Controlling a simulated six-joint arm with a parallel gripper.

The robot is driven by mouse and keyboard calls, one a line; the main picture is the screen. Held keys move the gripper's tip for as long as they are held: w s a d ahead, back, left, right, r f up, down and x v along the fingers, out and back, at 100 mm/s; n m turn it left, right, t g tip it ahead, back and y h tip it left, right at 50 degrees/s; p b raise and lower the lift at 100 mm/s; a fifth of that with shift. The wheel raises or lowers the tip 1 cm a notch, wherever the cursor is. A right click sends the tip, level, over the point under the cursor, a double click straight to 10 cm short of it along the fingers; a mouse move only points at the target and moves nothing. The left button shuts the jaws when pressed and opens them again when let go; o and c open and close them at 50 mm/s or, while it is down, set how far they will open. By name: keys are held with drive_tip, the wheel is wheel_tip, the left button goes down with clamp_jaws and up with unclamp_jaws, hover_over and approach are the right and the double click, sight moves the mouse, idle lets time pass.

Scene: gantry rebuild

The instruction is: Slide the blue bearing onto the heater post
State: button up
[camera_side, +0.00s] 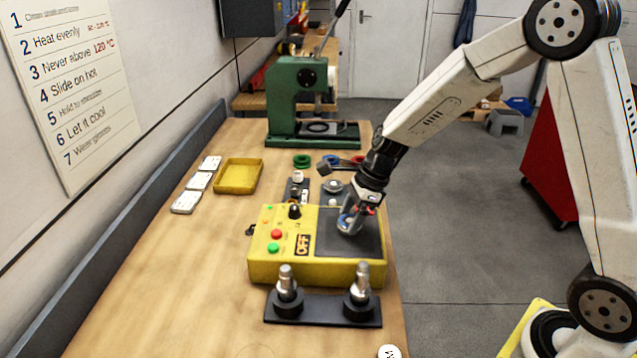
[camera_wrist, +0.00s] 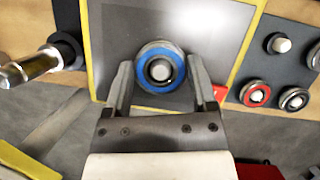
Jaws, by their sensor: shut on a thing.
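The blue bearing (camera_wrist: 140,76) is a grey metal ring with a blue band. My gripper (camera_wrist: 158,68) is shut on it, one finger on each side, above the dark plate of the yellow heater (camera_side: 325,270). In the side view the bearing (camera_side: 346,222) looks tilted, low over the plate. A round grey post end (camera_wrist: 160,70) shows in the bearing's hole in the wrist view. I cannot tell whether the bearing is around the post or only above it. The heater's display reads OFF.
Two metal shafts (camera_side: 286,285) stand on a black base in front of the heater. A dark board with a red bearing (camera_wrist: 257,94) and pegs lies beside it. A green press (camera_side: 298,100) and a yellow tray (camera_side: 238,177) are farther back.

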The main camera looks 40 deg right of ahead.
drive_tip(key=o, duration=1.3)
drive_tip(key=shift+c, duration=0.2)
drive_tip(key=shift+r, duration=0.15)
drive_tip(key=v, duration=0.7)
drive_tip(key=shift+d+r, duration=0.15)
drive_tip(key=shift+r, duration=0.1)
drive_tip(key=shift+s+f, duration=0.1)
drive_tip(key=shift+s, duration=0.05)
drive_tip(key=s+f+n, duration=0.1)
drive_tip(key=s+n, duration=0.1)
drive_tip(key=n, duration=0.2)
drive_tip(key=s+f+n+h, duration=0.1)
drive_tip(key=s+n, duration=0.1)
drive_tip(key=n, duration=0.1)
drive_tip(key=s+a+f+n+h, duration=0.1)
drive_tip(key=s+n, duration=0.2)
drive_tip(key=n, duration=0.1)
drive_tip(key=shift+a+f+n, duration=0.1)
drive_tip(key=shift+f+n, duration=0.2)
drive_tip(key=shift+f, duration=0.05)
drive_tip(key=s+f+n+h, duration=0.1)
drive_tip(key=s+f+n, duration=0.2)
drive_tip(key=n, duration=0.9)
drive_tip(key=shift+s+a+h, duration=0.4)
drive_tip(key=shift+s+a, duration=0.05)
drive_tip(key=shift+s, duration=1.35)
